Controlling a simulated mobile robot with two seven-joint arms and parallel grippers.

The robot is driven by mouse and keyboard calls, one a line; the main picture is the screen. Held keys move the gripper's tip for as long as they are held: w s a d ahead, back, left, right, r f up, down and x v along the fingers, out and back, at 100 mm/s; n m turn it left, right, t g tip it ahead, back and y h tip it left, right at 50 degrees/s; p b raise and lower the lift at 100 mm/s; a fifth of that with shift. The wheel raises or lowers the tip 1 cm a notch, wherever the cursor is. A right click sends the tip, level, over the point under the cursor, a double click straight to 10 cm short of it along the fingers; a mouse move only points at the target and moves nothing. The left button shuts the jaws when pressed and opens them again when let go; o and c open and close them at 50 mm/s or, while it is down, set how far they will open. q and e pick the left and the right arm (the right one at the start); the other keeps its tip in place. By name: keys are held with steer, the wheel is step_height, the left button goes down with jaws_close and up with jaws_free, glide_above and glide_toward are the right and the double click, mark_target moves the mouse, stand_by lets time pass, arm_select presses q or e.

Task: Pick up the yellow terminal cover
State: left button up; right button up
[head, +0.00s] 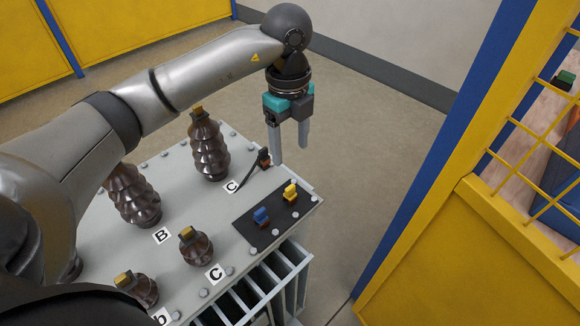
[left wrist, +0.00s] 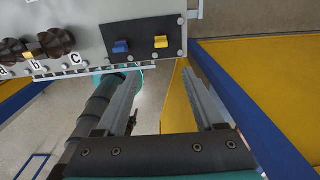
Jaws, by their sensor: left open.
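The yellow terminal cover (head: 290,192) stands on a dark pad (head: 262,234) near the right corner of the grey table-like top. It also shows in the left wrist view (left wrist: 161,42), on the dark pad (left wrist: 144,30), above the fingers in the picture. A blue cover (head: 261,216) stands next to it on the pad. My left gripper (head: 289,143) is open and empty, pointing down, above and apart from the cover. Its two fingers also show in the left wrist view (left wrist: 158,95). My right gripper is not in view.
Brown ribbed insulators stand on the grey top (head: 178,262), the tallest (head: 208,146) near the far edge. A small dark lever-like part (head: 263,158) stands near the pad. Yellow fence panels (head: 470,260) with blue posts stand at the right.

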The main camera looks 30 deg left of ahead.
arm_select(q)
steer(key=b, duration=0.1)
glide_above(290, 187)
steer(key=f, duration=0.6)
steer(key=shift+s+a, duration=0.1)
steer(key=shift+s, duration=0.3)
step_height(290, 187, down, 3)
steer(key=shift+r+b, duration=0.2)
steer(key=shift+b, duration=0.1)
steer(key=shift+w+f, duration=0.1)
steer(key=shift+f, duration=0.55)
steer(key=f, duration=0.3)
steer(key=f+b, duration=0.1)
steer(key=shift+w+f, duration=0.25)
steer(key=shift+f, duration=0.2)
steer(key=shift+r, duration=0.1)
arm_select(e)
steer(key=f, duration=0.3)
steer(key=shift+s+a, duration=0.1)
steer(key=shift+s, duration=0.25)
